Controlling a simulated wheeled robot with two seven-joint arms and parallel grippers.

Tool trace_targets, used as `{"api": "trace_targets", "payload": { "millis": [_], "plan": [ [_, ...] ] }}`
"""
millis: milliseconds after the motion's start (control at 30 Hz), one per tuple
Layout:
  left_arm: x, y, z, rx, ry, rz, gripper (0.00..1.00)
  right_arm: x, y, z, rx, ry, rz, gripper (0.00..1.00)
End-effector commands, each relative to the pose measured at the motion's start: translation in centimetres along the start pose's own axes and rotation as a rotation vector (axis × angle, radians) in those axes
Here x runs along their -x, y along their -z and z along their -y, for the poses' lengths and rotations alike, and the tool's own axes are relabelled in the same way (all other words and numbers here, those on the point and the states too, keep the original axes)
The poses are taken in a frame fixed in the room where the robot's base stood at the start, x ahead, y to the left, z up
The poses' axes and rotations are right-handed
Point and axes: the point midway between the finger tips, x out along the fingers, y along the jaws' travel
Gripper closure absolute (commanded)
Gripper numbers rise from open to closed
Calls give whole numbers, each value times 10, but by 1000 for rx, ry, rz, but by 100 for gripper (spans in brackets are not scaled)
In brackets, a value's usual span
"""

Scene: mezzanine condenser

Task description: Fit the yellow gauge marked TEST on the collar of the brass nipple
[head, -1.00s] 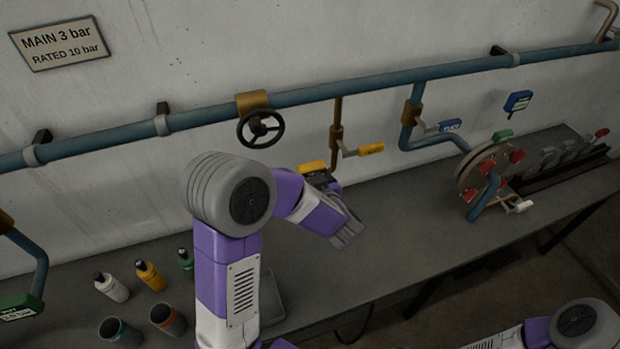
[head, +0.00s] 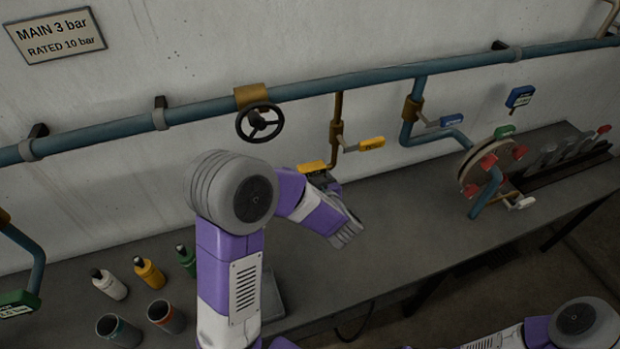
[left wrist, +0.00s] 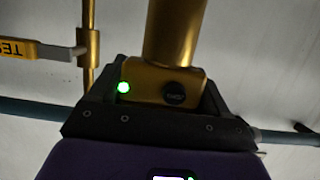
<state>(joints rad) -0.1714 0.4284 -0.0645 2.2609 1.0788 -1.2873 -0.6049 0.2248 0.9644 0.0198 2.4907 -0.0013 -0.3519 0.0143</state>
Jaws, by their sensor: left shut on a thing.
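A brass branch pipe (head: 337,108) drops from the blue main, with a valve and a yellow lever (head: 370,144). Its tag, with letters "TES" readable upside down, is at the left of the left wrist view (left wrist: 28,49). My left gripper (head: 318,182) is shut on a yellow gauge (head: 312,167), just left of the branch. In the left wrist view the gauge body (left wrist: 146,77) sits between the jaws (left wrist: 160,100), with a green light, a dark round knob and a thick gold cylinder (left wrist: 175,30) running upward. A brass nipple and its collar are not clearly visible. My right gripper is outside the view.
A handwheel valve (head: 260,122) hangs on the blue main (head: 300,95) left of the branch. A blue-lever branch (head: 412,110) and a flanged disc (head: 487,168) stand to the right. Bottles (head: 149,274) and cups (head: 166,316) are front left. The middle bench (head: 400,220) is clear.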

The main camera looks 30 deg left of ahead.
Motion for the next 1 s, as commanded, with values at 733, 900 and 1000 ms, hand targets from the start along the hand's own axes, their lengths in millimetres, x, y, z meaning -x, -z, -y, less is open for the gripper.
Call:
{"api": "trace_targets", "payload": {
  "millis": [733, 900, 1000],
  "plan": [
    [-6, -18, 0, 1, 0, -2, 66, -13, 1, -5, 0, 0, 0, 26],
    [-7, -22, 0, 1, 0, -2, 66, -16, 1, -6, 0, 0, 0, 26],
    [-8, -25, 0, 1, 0, -2, 66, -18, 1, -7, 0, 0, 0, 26]
  ]
}}
